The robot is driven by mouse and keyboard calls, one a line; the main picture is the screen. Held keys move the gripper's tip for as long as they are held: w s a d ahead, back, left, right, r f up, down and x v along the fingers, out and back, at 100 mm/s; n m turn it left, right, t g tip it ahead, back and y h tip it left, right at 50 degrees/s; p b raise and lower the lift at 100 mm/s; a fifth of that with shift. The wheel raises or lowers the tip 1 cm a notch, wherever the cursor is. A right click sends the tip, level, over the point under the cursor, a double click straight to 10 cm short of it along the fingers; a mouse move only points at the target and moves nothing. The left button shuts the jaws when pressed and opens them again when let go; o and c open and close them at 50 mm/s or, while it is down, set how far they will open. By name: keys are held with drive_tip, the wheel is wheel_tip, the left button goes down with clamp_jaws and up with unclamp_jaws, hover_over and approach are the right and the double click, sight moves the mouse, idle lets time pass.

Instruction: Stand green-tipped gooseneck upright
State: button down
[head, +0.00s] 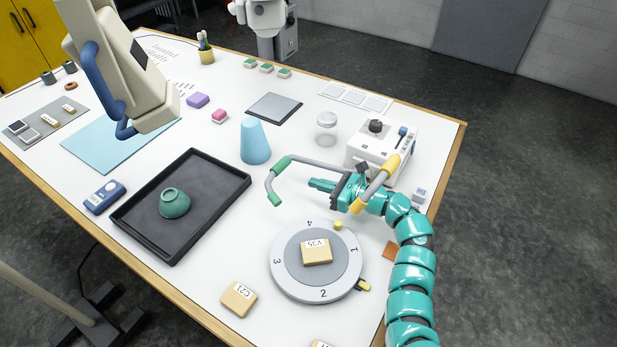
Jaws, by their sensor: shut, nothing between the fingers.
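The green-tipped gooseneck (312,163) is a grey tube with a green band and a green end. It runs left from the white box with a black knob (381,152), then bends down, so its tip (275,199) hangs low over the table. A yellow-tipped gooseneck (374,187) bends forward at the right, close to my wrist. My teal gripper (318,185) is shut and empty. Its fingers point left, below the grey tube in the picture and right of the green tip. My gripper and wrist hide part of the box's front; whether they touch either gooseneck is unclear.
A round numbered turntable (290,287) with a V35 block (317,252) stands in front of my gripper. A C21 block (239,299) lies near the front edge.

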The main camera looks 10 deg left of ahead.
drive_tip(key=b+x, duration=0.4)
drive_tip(key=x, duration=0.3)
drive_tip(key=shift+s+f, duration=0.1)
drive_tip(key=shift+f, duration=0.1)
drive_tip(key=shift+a+r+b, duration=0.1)
drive_tip(key=shift+a+b, duration=0.25)
drive_tip(key=shift+a, duration=0.4)
drive_tip(key=shift+r, duration=0.15)
